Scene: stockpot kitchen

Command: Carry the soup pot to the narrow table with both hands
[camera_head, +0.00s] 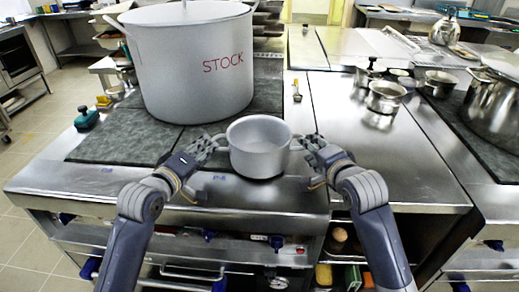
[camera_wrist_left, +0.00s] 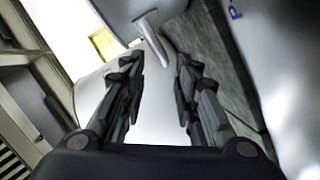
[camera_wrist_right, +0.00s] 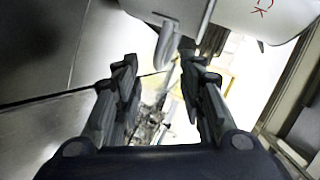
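The soup pot (camera_head: 259,147) is a small grey pot with two side handles, upright at the front of the steel cooktop (camera_head: 300,190). My left gripper (camera_head: 217,140) is at its left handle, which shows in the left wrist view (camera_wrist_left: 150,32) reaching between the spread fingertips. My right gripper (camera_head: 306,142) is at its right handle, which shows in the right wrist view (camera_wrist_right: 166,45) between spread fingertips. Both grippers look open, with gaps beside the handles. I cannot make out which surface is the narrow table.
A large stockpot marked STOCK (camera_head: 192,65) stands close behind the soup pot on the left. Small steel pots (camera_head: 385,96) stand on the counter at right, with a big steel pot (camera_head: 497,105) at the far right. The steel top (camera_head: 345,135) right of the soup pot is clear.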

